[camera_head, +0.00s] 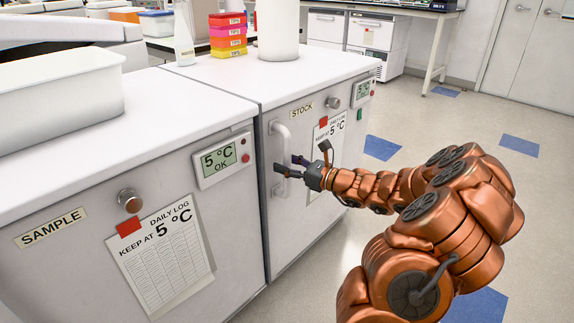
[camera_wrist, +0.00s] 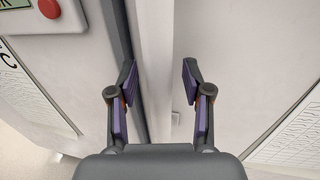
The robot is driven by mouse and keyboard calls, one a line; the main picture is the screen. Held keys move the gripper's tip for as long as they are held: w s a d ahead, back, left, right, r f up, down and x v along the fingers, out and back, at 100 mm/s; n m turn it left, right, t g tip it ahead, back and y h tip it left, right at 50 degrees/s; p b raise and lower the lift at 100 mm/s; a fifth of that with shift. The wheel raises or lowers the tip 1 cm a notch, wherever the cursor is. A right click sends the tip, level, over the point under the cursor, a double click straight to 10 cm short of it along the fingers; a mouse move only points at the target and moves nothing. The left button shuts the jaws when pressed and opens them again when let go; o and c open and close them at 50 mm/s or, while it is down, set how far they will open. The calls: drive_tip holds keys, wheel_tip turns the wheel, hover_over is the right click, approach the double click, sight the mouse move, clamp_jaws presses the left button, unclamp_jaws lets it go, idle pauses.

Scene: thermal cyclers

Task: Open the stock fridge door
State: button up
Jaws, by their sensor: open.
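The stock fridge (camera_head: 325,210) is the right one of two white fridges, with a STOCK label on its closed front door. Its white vertical bar handle (camera_head: 281,135) is near the door's left edge. My gripper (camera_head: 287,165) is at the lower part of the handle, with its fingers open. In the wrist view, the handle (camera_wrist: 156,60) runs upright between the two purple-padded fingers of my gripper (camera_wrist: 158,78). A gap shows between the handle and each finger.
The sample fridge (camera_head: 75,215) stands close on the left, with a dark gap between the two. A log sheet (camera_head: 325,135) hangs on the stock door. Pipette tip boxes (camera_head: 228,42) and a white canister (camera_head: 277,30) stand on top. Floor at right is clear.

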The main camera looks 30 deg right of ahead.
clamp_jaws()
idle(0.6)
